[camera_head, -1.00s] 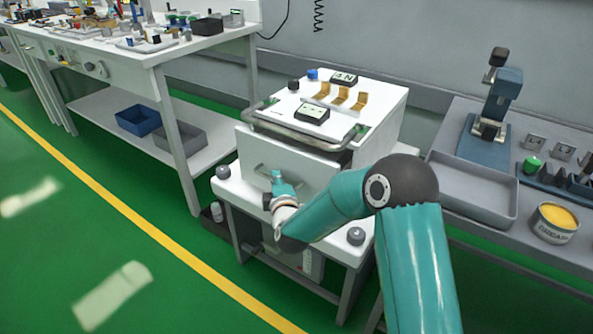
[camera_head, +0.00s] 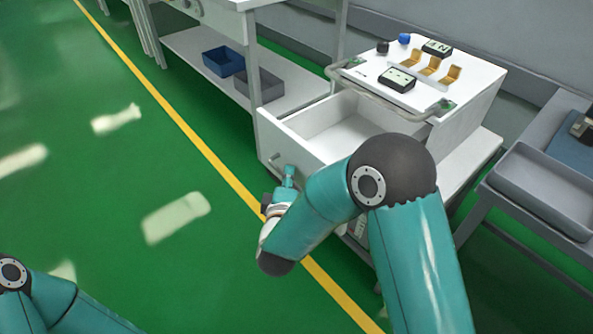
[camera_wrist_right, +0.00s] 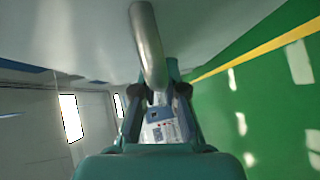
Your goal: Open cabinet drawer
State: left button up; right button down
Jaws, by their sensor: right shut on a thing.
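The white cabinet (camera_head: 470,85) stands right of centre in the head view. Its drawer (camera_head: 345,128) is pulled well out, and the inside that I can see looks empty. My right gripper (camera_head: 289,175) is at the drawer's front face, shut on the drawer handle. In the right wrist view the curved metal handle (camera_wrist_right: 148,45) runs down between the fingers of my right gripper (camera_wrist_right: 158,95). In the head view my forearm hides part of the drawer front. My left arm shows at the lower left, but its gripper is out of view.
A white workbench (camera_head: 190,55) with a blue bin (camera_head: 223,61) and a grey bin (camera_head: 262,86) on its lower shelf stands left of the cabinet. A grey table with a tray (camera_head: 545,190) is at the right. Green floor at the left is clear.

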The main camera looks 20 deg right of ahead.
jog(key=shift+f, duration=0.2)
jog(key=c, duration=1.5)
grip_release()
jog(key=shift+r, duration=0.1)
jog(key=v, duration=1.2)
